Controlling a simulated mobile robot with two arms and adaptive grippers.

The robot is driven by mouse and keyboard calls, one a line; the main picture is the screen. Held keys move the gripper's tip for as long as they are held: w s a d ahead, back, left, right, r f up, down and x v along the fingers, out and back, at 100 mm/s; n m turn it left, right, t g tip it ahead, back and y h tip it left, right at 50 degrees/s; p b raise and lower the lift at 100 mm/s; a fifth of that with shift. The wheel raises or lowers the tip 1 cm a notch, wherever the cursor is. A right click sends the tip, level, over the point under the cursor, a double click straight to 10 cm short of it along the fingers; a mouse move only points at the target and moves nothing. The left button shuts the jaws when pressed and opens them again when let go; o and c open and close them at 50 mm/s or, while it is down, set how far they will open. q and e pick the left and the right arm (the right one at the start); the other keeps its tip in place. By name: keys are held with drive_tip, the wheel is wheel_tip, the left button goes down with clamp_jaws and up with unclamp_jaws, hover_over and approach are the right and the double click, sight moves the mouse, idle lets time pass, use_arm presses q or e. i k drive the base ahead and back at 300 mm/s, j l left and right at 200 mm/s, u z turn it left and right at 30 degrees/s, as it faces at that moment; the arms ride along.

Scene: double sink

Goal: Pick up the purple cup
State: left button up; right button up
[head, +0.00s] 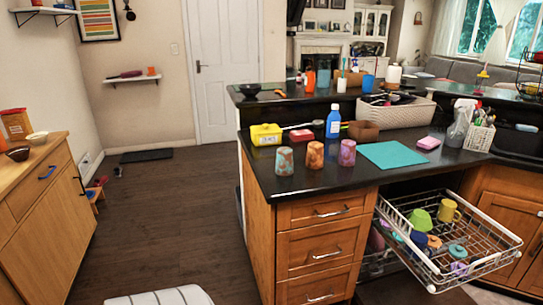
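The purple cup (347,153), mottled with pink and orange, stands upright on the black counter (330,180), near its front edge. It is the rightmost of three similar cups in a row. The orange cup (315,155) is just to its left, and a teal and orange cup (284,161) is further left. The purple cup stands apart from the orange one. Neither of my grippers shows in the head view.
A teal mat (394,155) lies right of the purple cup. A brown box (363,132) and a blue bottle (333,122) stand behind. A wire dish rack (480,232) with dishes is pulled out below the counter. Floor at left is mostly clear.

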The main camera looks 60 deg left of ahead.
sight(347, 157)
drive_tip(key=u, duration=1.6)
